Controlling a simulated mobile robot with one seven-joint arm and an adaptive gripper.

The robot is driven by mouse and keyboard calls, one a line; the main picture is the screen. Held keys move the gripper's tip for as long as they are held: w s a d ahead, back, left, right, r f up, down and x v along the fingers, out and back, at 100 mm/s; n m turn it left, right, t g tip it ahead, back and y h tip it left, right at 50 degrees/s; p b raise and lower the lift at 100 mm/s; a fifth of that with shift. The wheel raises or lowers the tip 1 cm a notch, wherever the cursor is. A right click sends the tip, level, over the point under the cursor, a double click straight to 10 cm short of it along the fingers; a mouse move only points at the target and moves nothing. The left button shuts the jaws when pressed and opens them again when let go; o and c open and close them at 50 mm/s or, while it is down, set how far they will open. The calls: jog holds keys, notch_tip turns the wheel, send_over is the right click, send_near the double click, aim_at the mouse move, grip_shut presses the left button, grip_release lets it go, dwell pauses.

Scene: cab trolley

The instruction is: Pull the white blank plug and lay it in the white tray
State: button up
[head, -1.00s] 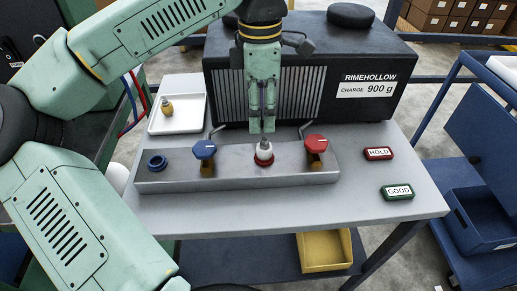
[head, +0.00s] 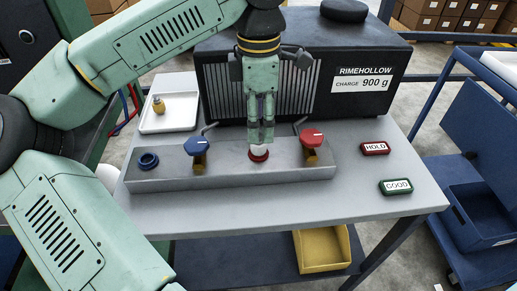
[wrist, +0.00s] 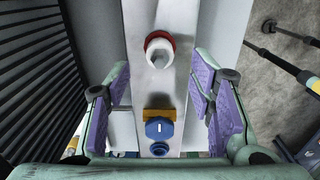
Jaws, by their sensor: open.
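The white blank plug (head: 257,153) sits in the red-ringed port of the grey metal block, between the blue and red valve handles. My gripper (head: 260,139) points down over it, and its fingers cover most of the plug in the head view. In the wrist view my gripper (wrist: 160,85) is open, with purple pads wide apart. The plug (wrist: 159,50) shows above the gap between the pads, with the red ring around it. The white tray (head: 183,112) lies at the table's back left, with a yellow fitting with a grey top (head: 158,105) in it.
The blue valve handle (head: 195,146) and red valve handle (head: 311,137) rise on either side of the plug. An open blue-ringed port (head: 148,161) is at the block's left end. The black RIMEHOLLOW box (head: 300,55) stands close behind. HOLD and GOOD signs lie right.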

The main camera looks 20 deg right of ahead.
notch_tip(320, 180, down, 6)
jog(key=b, duration=0.3)
jog(key=shift+r, duration=0.15)
jog(key=shift+b, duration=0.35)
jog(key=shift+c, duration=0.5)
grip_shut()
dwell(0.7)
jog(key=shift+r, duration=0.1)
jog(key=shift+r+p, duration=2.25)
jog(key=shift+r, duration=0.75)
